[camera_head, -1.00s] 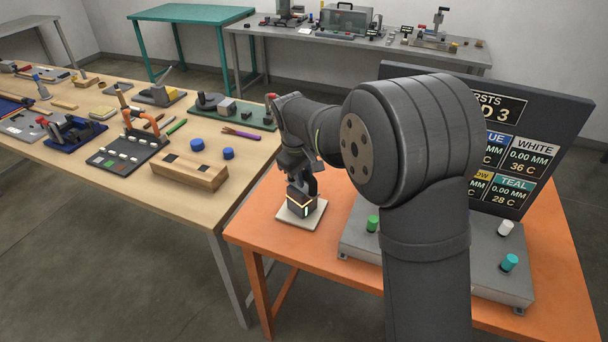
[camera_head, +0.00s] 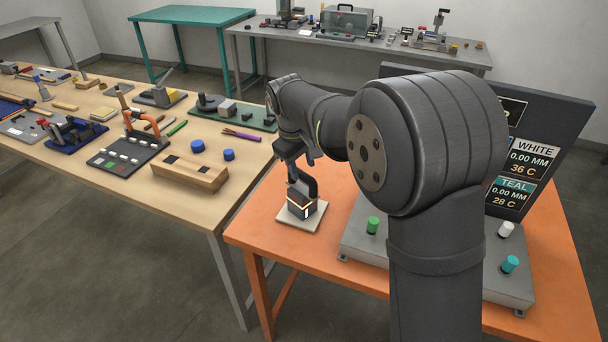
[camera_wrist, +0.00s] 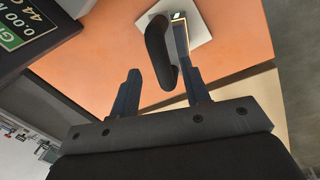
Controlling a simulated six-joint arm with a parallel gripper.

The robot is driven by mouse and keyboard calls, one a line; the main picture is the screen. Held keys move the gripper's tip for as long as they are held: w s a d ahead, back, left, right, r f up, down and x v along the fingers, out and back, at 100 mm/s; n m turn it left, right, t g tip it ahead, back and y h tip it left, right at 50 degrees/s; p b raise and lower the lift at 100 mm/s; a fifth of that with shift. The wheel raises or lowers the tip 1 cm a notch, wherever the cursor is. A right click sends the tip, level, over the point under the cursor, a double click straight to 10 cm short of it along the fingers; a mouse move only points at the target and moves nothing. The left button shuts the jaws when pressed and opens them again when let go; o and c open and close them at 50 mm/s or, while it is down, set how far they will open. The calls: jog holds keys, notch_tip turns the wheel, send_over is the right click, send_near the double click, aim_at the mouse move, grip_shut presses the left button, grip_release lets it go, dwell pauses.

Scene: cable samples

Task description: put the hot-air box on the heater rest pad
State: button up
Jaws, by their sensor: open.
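The hot-air box (camera_head: 301,205) is a small dark block with a glowing edge and a dark curved handle. It sits on the pale square heater rest pad (camera_head: 289,221) on the orange table. In the wrist view, the box's dark handle (camera_wrist: 158,48) stands up towards my gripper (camera_wrist: 158,88), and the white pad (camera_wrist: 208,22) lies beyond it. My gripper's two fingers are spread apart, with the handle's near end between or just beyond them. The gripper is just above the box in the head view; whether a finger touches the handle cannot be told.
Right of the pad, a grey console (camera_head: 430,250) with coloured knobs stands under a dark display board (camera_head: 548,130). A wooden table (camera_head: 130,190) holding tools and blocks is to the left. The orange table (camera_head: 270,245) is clear around the pad's left and front.

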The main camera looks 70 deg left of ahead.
aim_at(304, 174)
notch_tip(304, 174, up, 7)
jog(key=s, duration=0.1)
jog(key=shift+s+d+r, duration=0.15)
jog(key=shift+s+d, duration=0.05)
jog(key=shift+d, duration=0.1)
jog(key=f, duration=0.4)
jog(key=w+f, duration=0.1)
jog(key=f, duration=0.3)
jog(key=w+f, duration=0.1)
jog(key=f, duration=0.3)
jog(key=shift+w+a, duration=0.1)
jog(key=shift+a, duration=0.3)
notch_tip(304, 174, up, 2)
jog(key=shift+r, duration=1)
